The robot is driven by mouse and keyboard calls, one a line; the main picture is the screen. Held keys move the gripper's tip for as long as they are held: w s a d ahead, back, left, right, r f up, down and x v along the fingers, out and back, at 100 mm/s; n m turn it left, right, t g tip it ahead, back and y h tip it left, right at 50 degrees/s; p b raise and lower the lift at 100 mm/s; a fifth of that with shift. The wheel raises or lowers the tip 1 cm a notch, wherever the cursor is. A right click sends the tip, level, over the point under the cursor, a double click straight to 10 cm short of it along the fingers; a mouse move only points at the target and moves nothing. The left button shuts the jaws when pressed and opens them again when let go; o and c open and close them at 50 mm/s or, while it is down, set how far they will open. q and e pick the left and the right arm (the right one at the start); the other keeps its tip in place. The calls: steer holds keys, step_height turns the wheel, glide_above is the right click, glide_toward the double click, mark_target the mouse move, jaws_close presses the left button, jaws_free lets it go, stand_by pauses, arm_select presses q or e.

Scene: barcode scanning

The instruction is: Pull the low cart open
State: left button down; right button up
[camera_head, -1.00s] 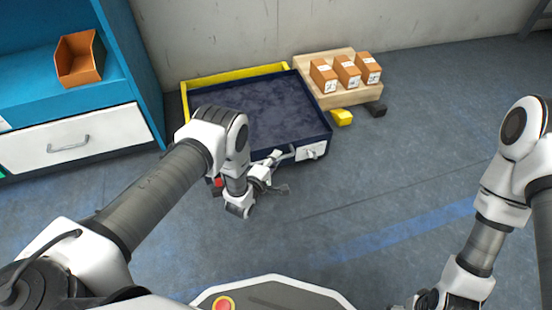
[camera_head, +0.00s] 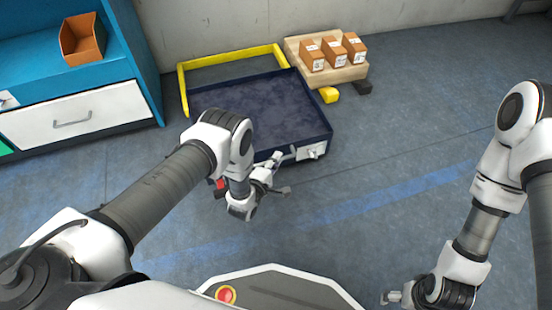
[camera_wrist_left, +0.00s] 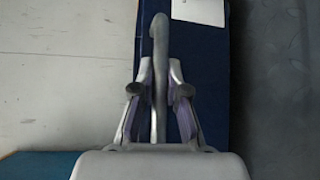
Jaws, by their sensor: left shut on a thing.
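A grey bar handle (camera_head: 290,154) is on the cart's front edge. My left gripper (camera_head: 270,174) is at this handle. In the left wrist view my left gripper (camera_wrist_left: 160,84) has its fingers on both sides of the handle bar (camera_wrist_left: 159,40), shut on it. My right gripper (camera_head: 392,298) is low at the right, empty and far from the cart; its jaw opening is too small to tell.
A wooden pallet (camera_head: 297,47) with three brown boxes stands behind the cart, with yellow and black blocks in front. A blue cabinet (camera_head: 143,60) with a white drawer (camera_head: 75,117) and an orange bin (camera_head: 83,40) is at left. The floor at right is clear.

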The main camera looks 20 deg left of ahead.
arm_select(q)
steer(key=c, duration=1.2)
jaws_free()
steer(key=v, duration=1.2)
steer(key=shift+f, duration=0.1)
